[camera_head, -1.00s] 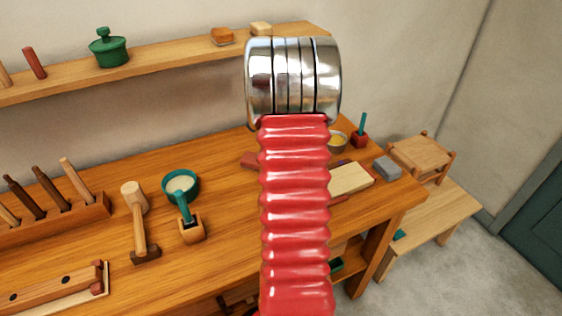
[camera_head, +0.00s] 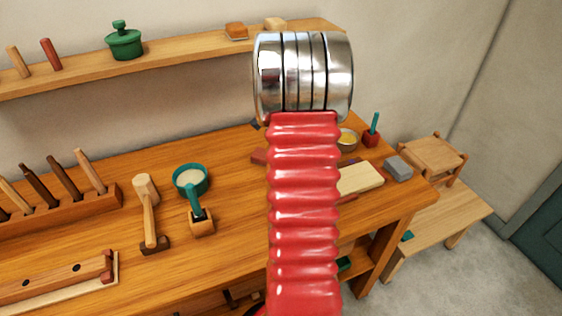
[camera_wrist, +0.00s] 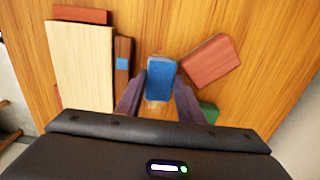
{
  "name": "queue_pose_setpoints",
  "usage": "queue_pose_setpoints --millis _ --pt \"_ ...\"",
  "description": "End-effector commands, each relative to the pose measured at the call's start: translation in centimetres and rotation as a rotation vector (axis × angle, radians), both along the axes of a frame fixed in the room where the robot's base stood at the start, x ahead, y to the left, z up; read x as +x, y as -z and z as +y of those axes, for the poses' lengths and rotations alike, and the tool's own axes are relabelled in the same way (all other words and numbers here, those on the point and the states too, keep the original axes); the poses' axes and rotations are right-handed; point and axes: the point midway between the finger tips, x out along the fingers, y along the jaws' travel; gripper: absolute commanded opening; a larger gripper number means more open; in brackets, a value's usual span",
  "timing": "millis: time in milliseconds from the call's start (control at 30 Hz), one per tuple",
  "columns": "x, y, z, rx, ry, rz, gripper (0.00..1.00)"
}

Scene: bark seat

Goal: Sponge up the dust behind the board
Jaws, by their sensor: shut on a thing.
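In the wrist view, my gripper (camera_wrist: 160,84) is shut on a blue sponge (camera_wrist: 160,72), held between its two dark fingers close over the wooden bench. The sponge has a paler lower edge; whether it touches the bench is hard to tell. The pale board (camera_wrist: 82,65) lies to the left of the sponge, apart from it. The board also shows in the head view (camera_head: 361,179), right of my red arm. No dust can be made out clearly in either view. In the head view my arm hides the gripper and sponge.
A brown block with a blue patch (camera_wrist: 123,68) lies between board and sponge. A reddish block (camera_wrist: 209,60) is close right of the sponge, with a green thing (camera_wrist: 209,112) below it. A grey block (camera_head: 398,168) and small bowl (camera_head: 347,140) are near the board.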

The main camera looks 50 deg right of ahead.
Motion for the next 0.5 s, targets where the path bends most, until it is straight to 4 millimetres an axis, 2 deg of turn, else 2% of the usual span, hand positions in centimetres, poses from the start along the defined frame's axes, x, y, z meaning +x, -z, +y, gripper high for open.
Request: queue_pose_setpoints --millis 500 --pt "-1.5 0.1 -2.3 0.001 0.002 0.003 0.16"
